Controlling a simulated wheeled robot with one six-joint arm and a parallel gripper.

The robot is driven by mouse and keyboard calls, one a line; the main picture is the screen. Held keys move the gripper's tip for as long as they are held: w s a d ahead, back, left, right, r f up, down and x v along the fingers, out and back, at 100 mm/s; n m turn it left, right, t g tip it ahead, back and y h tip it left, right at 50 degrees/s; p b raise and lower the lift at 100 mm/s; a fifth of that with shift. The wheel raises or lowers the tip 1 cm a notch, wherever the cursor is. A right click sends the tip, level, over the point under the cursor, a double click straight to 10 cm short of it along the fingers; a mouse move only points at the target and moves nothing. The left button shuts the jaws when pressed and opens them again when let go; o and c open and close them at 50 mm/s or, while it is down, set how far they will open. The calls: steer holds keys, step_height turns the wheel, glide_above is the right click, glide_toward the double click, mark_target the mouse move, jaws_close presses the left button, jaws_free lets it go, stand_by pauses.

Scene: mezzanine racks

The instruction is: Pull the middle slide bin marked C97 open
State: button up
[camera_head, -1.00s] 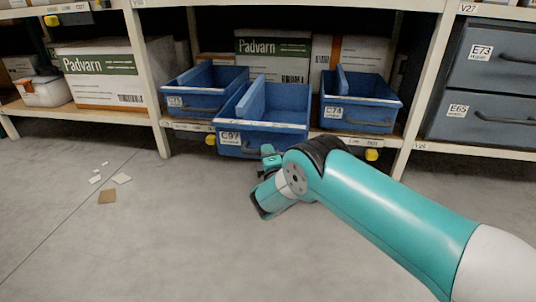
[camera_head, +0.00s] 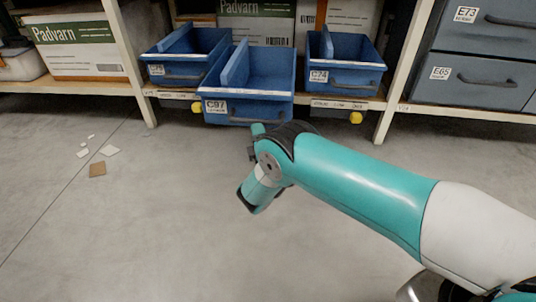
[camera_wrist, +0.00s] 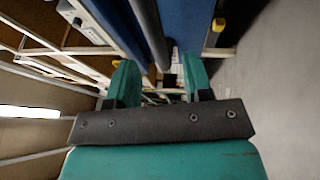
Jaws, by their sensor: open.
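The blue slide bin C97 (camera_head: 214,107) is the middle of three on the low shelf. It sticks out past its neighbours, with its open top showing. My gripper (camera_wrist: 160,80) is open, its two teal fingers apart. In the head view it is low, close to the bin's front, and my wrist mostly hides it. In the wrist view a dark grey bar (camera_wrist: 150,30), which looks like the bin's handle, runs beside a blue face (camera_wrist: 185,25) and ends in line with the gap between the fingers. I cannot tell whether the fingers touch it.
Blue bins, one at left (camera_head: 183,72) and C74 (camera_head: 345,78) at right, sit further in. Shelf posts (camera_head: 132,60) flank the bay, and grey drawers (camera_head: 482,88) stand right. Small scraps (camera_head: 98,169) lie on the floor at left. The floor in front is otherwise clear.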

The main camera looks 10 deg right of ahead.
steer(key=p+v, duration=1.1)
steer(key=p, duration=0.5)
steer(key=shift+s, duration=0.15)
steer(key=shift+r, duration=0.15)
